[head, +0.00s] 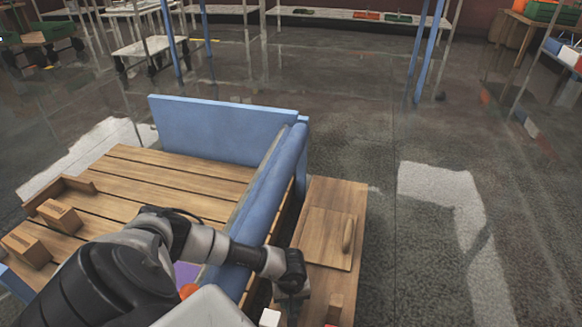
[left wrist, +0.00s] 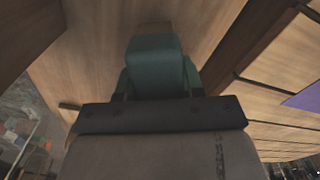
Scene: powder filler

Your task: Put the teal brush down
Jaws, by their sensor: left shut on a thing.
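The teal brush (left wrist: 155,62) shows in the left wrist view, between the fingers of my left gripper (left wrist: 157,88). The gripper is shut on it. Behind the brush is a wooden surface; I cannot tell whether the brush touches it. In the head view my left gripper (head: 290,294) is at the near part of the narrow wooden side table (head: 328,190), and the brush is hidden there. My right gripper is not in view.
On the side table lies a wooden board (head: 322,238) with a handle (head: 348,233). A blue padded wall (head: 262,195) separates it from a slatted bench (head: 170,175) holding wooden blocks (head: 60,217). A purple item (left wrist: 304,98) shows in the left wrist view. Floor to the right is clear.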

